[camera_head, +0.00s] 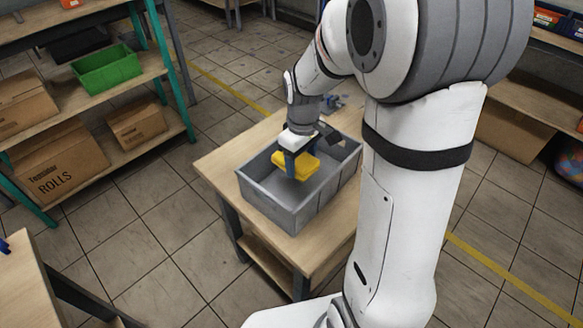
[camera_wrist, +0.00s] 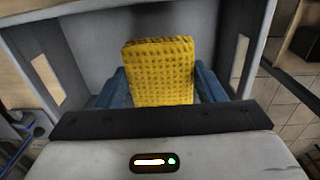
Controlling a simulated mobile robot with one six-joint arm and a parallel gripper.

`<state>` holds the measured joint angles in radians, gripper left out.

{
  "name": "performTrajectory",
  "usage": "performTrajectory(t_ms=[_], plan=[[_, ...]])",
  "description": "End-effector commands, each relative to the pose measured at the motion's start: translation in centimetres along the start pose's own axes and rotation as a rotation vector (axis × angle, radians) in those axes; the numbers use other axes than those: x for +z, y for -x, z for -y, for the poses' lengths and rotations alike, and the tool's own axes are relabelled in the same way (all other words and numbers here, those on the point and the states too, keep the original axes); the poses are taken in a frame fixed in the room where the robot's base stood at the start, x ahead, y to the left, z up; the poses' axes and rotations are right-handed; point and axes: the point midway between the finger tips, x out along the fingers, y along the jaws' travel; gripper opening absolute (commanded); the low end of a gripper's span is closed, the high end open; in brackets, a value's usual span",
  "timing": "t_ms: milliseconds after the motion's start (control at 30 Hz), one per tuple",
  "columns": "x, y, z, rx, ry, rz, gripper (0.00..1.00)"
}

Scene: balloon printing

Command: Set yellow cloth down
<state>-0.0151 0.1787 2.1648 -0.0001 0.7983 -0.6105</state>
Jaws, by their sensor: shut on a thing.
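The yellow cloth (camera_head: 308,163) is a folded, thick, waffle-textured pad. It also shows in the wrist view (camera_wrist: 160,70), gripped between two blue fingers. My gripper (camera_head: 295,165) is shut on it and points down into the grey bin (camera_head: 270,205). The cloth is within the bin's outline in the head view; whether it touches the bin floor cannot be told. In the wrist view the bin's grey walls (camera_wrist: 240,40) stand around the cloth. No other thing shows inside the bin.
The bin stands on a small wooden table (camera_head: 222,160) with bare top at its left. A shelf with a green crate (camera_head: 106,69) and cardboard boxes (camera_head: 58,160) stands at the left. Another wooden table (camera_head: 25,285) is at the lower left.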

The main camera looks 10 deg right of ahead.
Motion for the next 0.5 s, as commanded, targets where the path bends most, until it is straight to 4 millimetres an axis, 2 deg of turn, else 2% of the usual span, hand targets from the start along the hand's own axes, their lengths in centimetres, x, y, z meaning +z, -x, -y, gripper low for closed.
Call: performTrajectory(t_ms=[33,300,500], plan=[[0.0,-1.2,0.1,-0.001,0.004,0.002,0.41],[-0.2,-5.9,0.4,-0.002,0.018,0.003,0.41],[-0.3,-7.6,0.6,-0.001,0.022,0.001,0.41]])
